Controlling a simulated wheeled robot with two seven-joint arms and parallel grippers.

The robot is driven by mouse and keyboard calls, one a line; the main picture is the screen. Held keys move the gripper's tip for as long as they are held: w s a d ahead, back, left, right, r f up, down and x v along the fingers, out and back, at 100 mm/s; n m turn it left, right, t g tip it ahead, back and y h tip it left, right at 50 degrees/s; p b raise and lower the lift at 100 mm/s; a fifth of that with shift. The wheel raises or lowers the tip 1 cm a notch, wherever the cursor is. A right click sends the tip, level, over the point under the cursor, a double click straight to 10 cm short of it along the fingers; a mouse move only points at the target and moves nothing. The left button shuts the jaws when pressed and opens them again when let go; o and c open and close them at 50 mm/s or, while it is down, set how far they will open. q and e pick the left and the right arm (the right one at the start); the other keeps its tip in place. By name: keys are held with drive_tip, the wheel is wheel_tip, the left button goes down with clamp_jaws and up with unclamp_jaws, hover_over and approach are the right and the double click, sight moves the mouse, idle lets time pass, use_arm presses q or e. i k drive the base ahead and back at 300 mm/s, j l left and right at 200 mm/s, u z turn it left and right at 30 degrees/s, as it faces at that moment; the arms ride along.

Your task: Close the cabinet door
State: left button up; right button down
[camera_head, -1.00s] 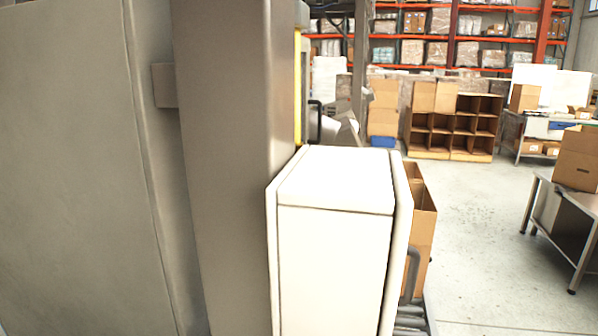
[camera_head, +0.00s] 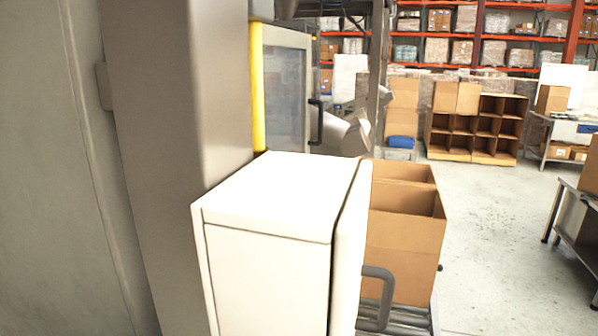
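A white cabinet (camera_head: 265,270) stands in the middle foreground. Its top and one side face me. A white door panel (camera_head: 347,255) runs along its right side, seen almost edge-on, with a thin seam between it and the body. A grey bar handle (camera_head: 378,300) sticks out to the right from this panel. I cannot tell whether the panel is fully shut. Farther back, a windowed door (camera_head: 286,85) with a dark handle (camera_head: 316,122) stands beside a yellow post. Neither of my grippers is in view.
A large grey housing and column (camera_head: 180,120) fill the left. Open cardboard boxes (camera_head: 405,235) stand on a roller conveyor (camera_head: 408,318) right of the cabinet. Concrete floor (camera_head: 490,230) is clear farther right, up to a table (camera_head: 575,215). Shelving stands at the back.

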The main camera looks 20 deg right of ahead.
sight(287, 70)
drive_tip(key=l+u, duration=0.15)
drive_tip(key=l, duration=0.45)
drive_tip(key=l+u, duration=0.1)
drive_tip(key=l, duration=0.55)
drive_tip(key=k+l+u, duration=0.15)
drive_tip(key=l, duration=0.45)
drive_tip(key=k+l, duration=0.1)
drive_tip(key=l, duration=0.7)
